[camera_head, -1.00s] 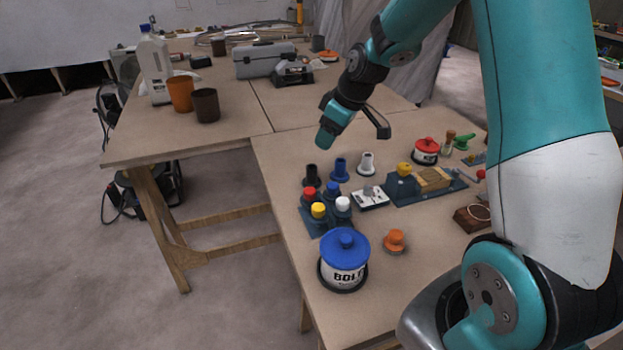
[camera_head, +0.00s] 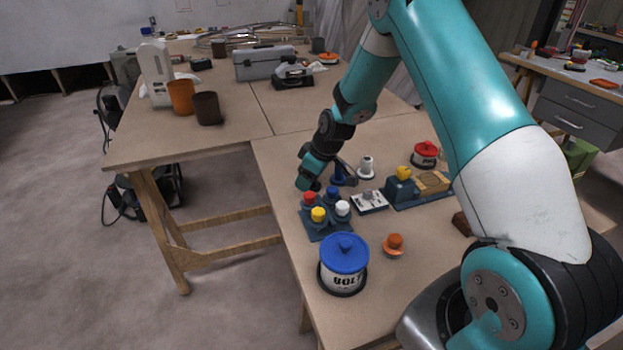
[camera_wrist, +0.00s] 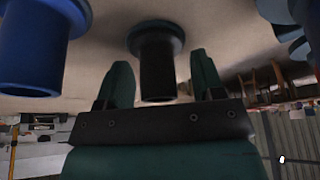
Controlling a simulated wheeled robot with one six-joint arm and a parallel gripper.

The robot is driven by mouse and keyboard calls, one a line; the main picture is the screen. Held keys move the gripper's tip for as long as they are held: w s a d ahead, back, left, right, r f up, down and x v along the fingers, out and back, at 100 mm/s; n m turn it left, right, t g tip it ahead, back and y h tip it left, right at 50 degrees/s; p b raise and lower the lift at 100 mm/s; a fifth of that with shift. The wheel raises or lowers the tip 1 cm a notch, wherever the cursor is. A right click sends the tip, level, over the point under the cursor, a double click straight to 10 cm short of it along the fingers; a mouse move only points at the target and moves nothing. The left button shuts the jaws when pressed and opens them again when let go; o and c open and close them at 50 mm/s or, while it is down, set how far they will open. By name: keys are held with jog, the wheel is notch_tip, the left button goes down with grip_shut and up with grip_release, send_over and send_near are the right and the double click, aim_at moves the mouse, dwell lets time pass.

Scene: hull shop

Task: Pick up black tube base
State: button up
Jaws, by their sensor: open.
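The black tube base (camera_wrist: 156,66), a dark cylinder with a wider flange, shows in the wrist view between the two fingers of my gripper (camera_wrist: 160,82). The fingers are open, with gaps visible on both sides of the tube. In the head view my gripper (camera_head: 309,180) is low over the table beside the cap rack, and it hides most or all of the black tube base.
A blue tube base (camera_wrist: 38,45) stands close beside the black one. A white tube base (camera_head: 366,168), a rack (camera_head: 327,233) with several coloured caps, a blue-lidded bolt tub (camera_head: 343,268) and an orange knob (camera_head: 394,244) are nearby.

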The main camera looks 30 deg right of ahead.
jog(key=c, duration=0.7)
jog(key=shift+r, duration=0.2)
